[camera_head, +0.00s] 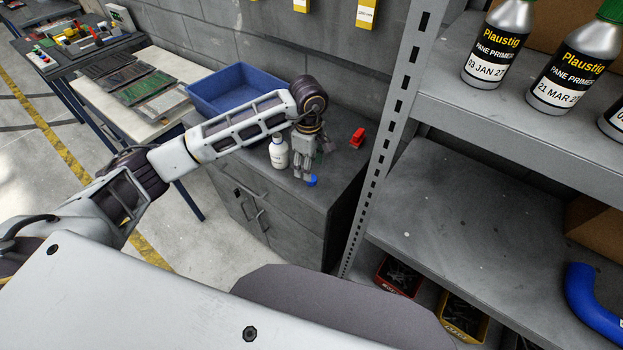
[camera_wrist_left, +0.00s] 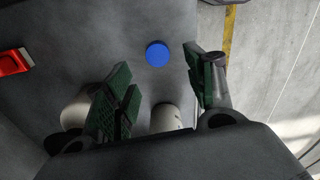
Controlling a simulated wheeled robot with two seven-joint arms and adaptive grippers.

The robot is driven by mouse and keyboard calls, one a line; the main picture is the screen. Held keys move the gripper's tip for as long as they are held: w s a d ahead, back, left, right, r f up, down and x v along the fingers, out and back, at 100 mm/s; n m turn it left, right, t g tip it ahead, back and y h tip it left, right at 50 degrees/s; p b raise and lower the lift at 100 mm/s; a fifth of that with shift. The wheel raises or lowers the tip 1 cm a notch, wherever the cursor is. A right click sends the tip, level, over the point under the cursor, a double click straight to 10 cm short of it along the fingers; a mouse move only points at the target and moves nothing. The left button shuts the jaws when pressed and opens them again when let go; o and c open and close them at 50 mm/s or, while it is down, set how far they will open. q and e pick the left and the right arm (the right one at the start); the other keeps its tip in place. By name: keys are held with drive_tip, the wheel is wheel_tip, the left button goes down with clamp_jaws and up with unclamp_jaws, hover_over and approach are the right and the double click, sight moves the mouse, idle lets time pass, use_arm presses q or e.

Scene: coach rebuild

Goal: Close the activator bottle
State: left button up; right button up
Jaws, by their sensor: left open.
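The white activator bottle (camera_head: 278,152) stands upright on the grey cabinet top, its neck partly behind my left forearm. Its blue cap (camera_head: 312,181) lies apart from it near the cabinet's front edge. The cap also shows as a blue disc in the left wrist view (camera_wrist_left: 157,54). My left gripper (camera_head: 302,175) points down beside the bottle, to its right and close to the cap. In the wrist view the green-padded fingers (camera_wrist_left: 160,88) are spread with nothing held. A pale round part (camera_wrist_left: 165,118) between them looks like the bottle, mostly hidden below. My right gripper is out of view.
A blue bin (camera_head: 235,90) stands behind on the cabinet (camera_head: 335,190). A red object (camera_head: 357,138) lies right of the gripper, also in the wrist view (camera_wrist_left: 14,61). A metal shelf upright (camera_head: 390,130) rises at the right, with labelled Plaustig bottles (camera_head: 497,50) on its shelf.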

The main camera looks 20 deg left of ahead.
use_arm(q)
drive_tip(key=shift+d+f+p, duration=0.15)
drive_tip(key=shift+f+p, duration=0.1)
drive_tip(key=shift+f, duration=0.3)
drive_tip(key=shift+d+f+p, duration=0.15)
drive_tip(key=shift+f+p, duration=0.1)
drive_tip(key=shift+f, duration=0.3)
drive_tip(key=shift+f+p, duration=0.3)
drive_tip(key=shift+f, duration=1.2)
drive_tip(key=c, duration=0.8)
